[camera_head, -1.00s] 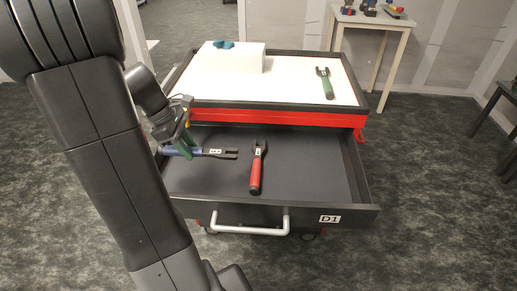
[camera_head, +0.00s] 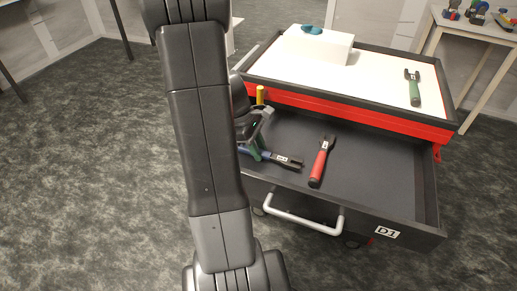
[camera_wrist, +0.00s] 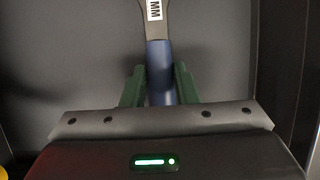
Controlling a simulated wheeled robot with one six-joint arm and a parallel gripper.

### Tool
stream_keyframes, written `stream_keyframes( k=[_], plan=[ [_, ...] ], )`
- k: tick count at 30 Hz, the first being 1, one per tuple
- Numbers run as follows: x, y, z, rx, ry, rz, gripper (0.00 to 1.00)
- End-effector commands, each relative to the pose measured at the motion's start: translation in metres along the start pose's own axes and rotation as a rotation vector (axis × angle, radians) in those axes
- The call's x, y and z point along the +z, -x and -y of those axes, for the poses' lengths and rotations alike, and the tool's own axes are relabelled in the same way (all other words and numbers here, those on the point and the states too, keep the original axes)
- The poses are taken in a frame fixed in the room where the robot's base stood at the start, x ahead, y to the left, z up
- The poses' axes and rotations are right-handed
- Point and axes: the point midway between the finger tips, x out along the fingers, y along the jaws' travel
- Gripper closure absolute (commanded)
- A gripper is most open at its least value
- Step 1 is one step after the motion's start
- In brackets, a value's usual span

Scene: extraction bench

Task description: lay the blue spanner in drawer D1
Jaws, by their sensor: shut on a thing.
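My gripper (camera_wrist: 159,90) has its green fingers closed on the blue handle of the blue spanner (camera_wrist: 158,65), one finger on each side. The spanner's dark head with a white label points away from the wrist. In the head view the spanner (camera_head: 284,160) is over the left part of the open drawer D1 (camera_head: 385,175). My gripper (camera_head: 255,150) is partly hidden behind my arm there, as is part of the handle. I cannot tell whether the spanner touches the drawer floor.
A red spanner (camera_head: 322,162) lies in the drawer, just right of the blue spanner's head. A green spanner (camera_head: 413,88) and a white box (camera_head: 318,45) with a teal thing on it are on the cabinet top. The drawer's right side is bare.

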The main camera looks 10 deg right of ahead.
Motion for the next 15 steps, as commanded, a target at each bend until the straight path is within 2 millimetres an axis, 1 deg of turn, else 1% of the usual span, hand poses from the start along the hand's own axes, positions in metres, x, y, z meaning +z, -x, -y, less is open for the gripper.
stream_keyframes(
  k=[5,8,9,11,12,15],
  plan=[
    [0.0004,0.0011,-0.0003,0.001,-0.001,-0.001,1.0],
    [-0.0008,-0.0018,-0.0002,0.001,0.0,0.0,1.0],
    [-0.0011,-0.0024,-0.0001,0.001,0.0,0.0,0.72],
    [-0.0007,-0.0016,-0.0001,0.001,0.0,-0.001,0.6],
    [-0.0007,-0.0015,-0.0001,0.001,0.0,-0.001,0.52],
    [-0.0007,-0.0015,-0.0001,0.001,0.0,-0.001,0.52]
  ],
)
